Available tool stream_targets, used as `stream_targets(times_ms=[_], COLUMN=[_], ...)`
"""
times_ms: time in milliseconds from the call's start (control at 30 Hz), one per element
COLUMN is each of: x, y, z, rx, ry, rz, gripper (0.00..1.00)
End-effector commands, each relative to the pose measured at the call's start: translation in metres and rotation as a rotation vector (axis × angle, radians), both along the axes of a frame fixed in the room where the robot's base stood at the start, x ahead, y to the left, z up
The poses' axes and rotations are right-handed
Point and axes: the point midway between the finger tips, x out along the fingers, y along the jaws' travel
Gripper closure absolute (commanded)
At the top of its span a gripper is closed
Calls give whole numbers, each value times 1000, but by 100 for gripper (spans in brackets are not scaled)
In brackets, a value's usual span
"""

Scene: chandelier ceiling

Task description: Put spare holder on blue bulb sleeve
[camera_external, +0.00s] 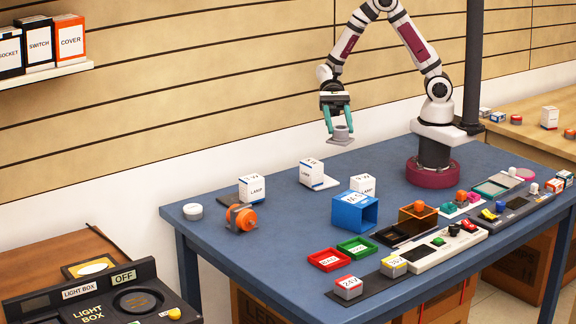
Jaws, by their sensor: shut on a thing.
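My gripper (337,120) hangs above the back part of the blue table, its teal fingers pointing down. It is shut on a small grey holder (341,136), a stepped round piece with a wider lower part, which is held clear of the table. The blue sleeve (369,215) is a box-like shell with an open side and a white label on top, whose print is too small to read surely. It stands on the table below the held holder and a little to the right, well apart from it.
White lamp boxes (252,189) stand behind and left of the sleeve. An orange spool-like part (241,217) and a white round piece (193,211) lie at left. Red (329,260) and green (357,248) trays are in front. A dark post (473,60) rises behind my base.

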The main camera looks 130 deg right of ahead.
Motion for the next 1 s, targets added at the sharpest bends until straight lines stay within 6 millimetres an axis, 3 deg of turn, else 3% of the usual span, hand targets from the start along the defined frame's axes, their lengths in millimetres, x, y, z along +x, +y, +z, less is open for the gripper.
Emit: stream_targets(times_ms=[67,300,400,700,1000], x=[0,27,35,40,40], y=[14,82,100,108,107], z=[-7,-51,-63,-108,-110], rx=[2,1,0,-2,-3], ry=[2,5,4,5,1], rz=[14,16,13,8,9], gripper=[100,100,100,100,100])
